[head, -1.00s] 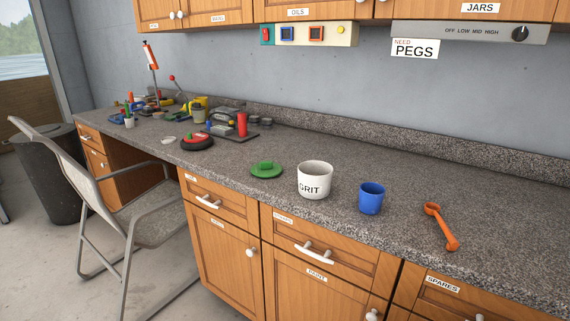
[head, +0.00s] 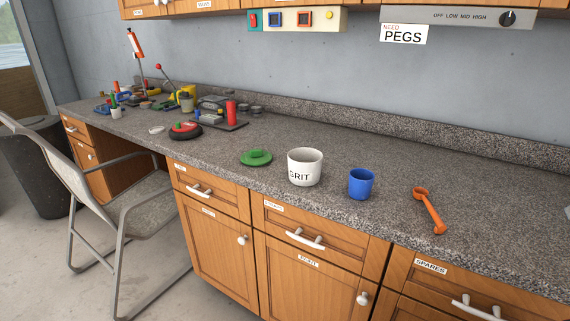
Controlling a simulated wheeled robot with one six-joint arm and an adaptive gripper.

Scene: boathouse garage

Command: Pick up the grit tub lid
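The green round lid (head: 256,157) with a raised knob lies flat on the speckled grey countertop (head: 330,222), near its front edge. It sits just left of the white tub marked GRIT (head: 304,167), apart from it. The tub stands upright and no lid is on it; its inside is mostly hidden. My gripper is not in the head view.
A red-and-black round item (head: 185,131) and assorted tools are farther left. A chair (head: 130,205) stands before the counter.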

